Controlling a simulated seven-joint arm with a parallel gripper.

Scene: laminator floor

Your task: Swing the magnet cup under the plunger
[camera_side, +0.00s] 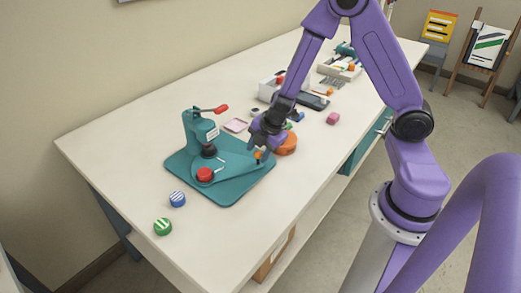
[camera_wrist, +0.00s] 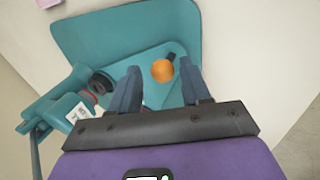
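A teal press (camera_side: 196,130) with a red-tipped lever (camera_side: 221,109) stands on a teal base plate (camera_side: 232,192). Its dark plunger (camera_side: 209,151) points down; it also shows in the wrist view (camera_wrist: 100,83). A red round piece (camera_side: 204,174) sits on the near side of the press, in front of the plunger in the picture; I cannot tell which cup is the magnet cup. A teal swing plate (camera_wrist: 150,58) carries an orange knob (camera_wrist: 162,70), also visible in the side view (camera_side: 258,155). My gripper (camera_wrist: 160,80) is open and empty, its fingertips on either side of the knob in the picture.
A blue striped button (camera_side: 177,199) and a green striped button (camera_side: 163,227) lie left of the base plate. An orange round thing (camera_side: 287,144) is close to my gripper. A white box (camera_side: 270,88) and a pink block (camera_side: 333,118) are further back.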

